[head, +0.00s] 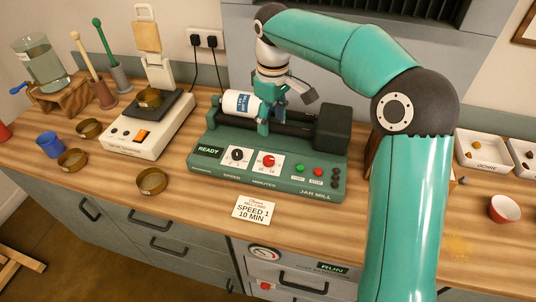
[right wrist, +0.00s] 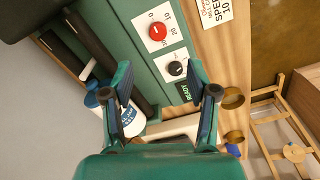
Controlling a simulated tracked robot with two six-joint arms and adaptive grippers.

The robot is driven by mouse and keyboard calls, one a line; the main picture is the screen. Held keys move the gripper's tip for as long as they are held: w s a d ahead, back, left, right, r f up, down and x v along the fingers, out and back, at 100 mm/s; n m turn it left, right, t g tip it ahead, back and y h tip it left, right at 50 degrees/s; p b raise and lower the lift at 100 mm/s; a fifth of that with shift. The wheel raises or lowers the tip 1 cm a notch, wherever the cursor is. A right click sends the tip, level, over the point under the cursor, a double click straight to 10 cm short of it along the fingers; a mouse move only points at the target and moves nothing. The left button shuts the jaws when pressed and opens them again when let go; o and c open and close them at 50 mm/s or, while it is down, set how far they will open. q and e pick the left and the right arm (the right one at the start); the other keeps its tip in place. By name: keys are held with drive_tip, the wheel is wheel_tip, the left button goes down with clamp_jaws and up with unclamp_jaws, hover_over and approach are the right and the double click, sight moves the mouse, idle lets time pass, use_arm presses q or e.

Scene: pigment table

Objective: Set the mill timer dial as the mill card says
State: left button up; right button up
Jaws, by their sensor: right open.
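The green jar mill (head: 330,186) stands on the table with a lit READY display. Its front panel has a black speed dial (head: 237,155) and a red minutes dial (head: 268,160). Both dials also show in the right wrist view, the red one (right wrist: 158,31) beyond the black one (right wrist: 177,68). I cannot read their exact settings. The mill card (head: 254,209) lies in front, reading "SPEED 1, 10 MIN". My right gripper (head: 263,129) is over the mill, behind the dials and beside the jar. In the right wrist view its fingers (right wrist: 160,80) are apart with nothing gripped. My left gripper is out of view.
A white labelled jar (head: 240,104) lies on the mill rollers. Green and red buttons (head: 308,170) are right of the dials. A scale (head: 150,130) stands left, with brass sieves (head: 152,181) nearby. My right arm hides part of the table's right side.

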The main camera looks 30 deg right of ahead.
approach(268, 158)
wheel_tip(268, 158, down, 8)
drive_tip(key=shift+w+d+f+p, duration=0.1)
drive_tip(key=shift+f+p, duration=0.05)
drive_tip(key=shift+p, duration=0.3)
drive_tip(key=shift+f, duration=0.3)
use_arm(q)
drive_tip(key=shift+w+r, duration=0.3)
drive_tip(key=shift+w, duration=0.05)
use_arm(e)
drive_tip(key=shift+f, duration=0.1)
drive_tip(key=c, duration=1)
drive_tip(key=shift+a, duration=0.25)
clamp_jaws()
drive_tip(key=shift+d, duration=0.2)
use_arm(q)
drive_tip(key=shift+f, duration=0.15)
